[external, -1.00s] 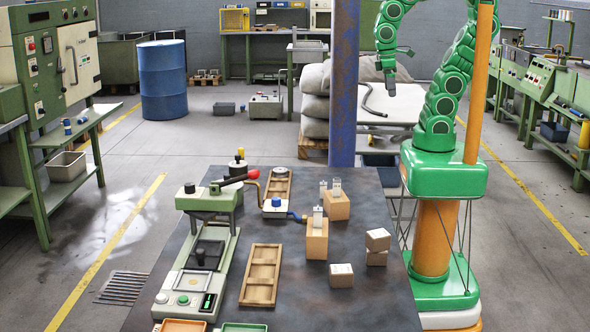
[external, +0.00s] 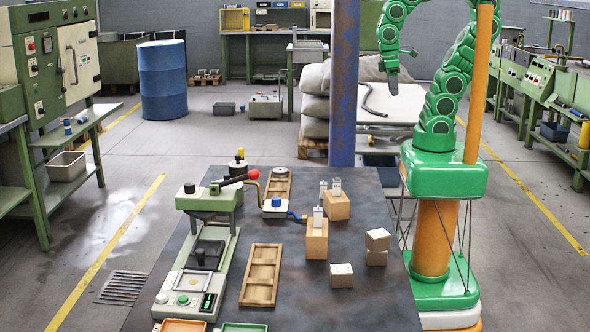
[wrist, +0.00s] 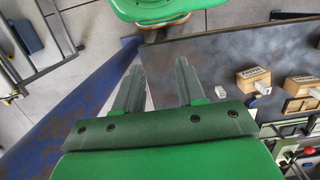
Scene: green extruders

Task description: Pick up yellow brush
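I cannot make out a yellow brush in either view. My gripper (external: 392,76) hangs from the green segmented arm at the upper right in the external view, high above the area behind the table. In the wrist view its two fingers (wrist: 159,72) stand apart with nothing between them, so it is open and empty. The dark worktable (external: 335,295) lies in front of and below my gripper in the external view.
The table holds a green machine (external: 207,265), wooden trays (external: 262,275), wooden blocks (external: 316,240) and small boxes (external: 341,275). A blue post (external: 343,90) stands close beside my arm. Stacked sacks (external: 315,95) lie behind it.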

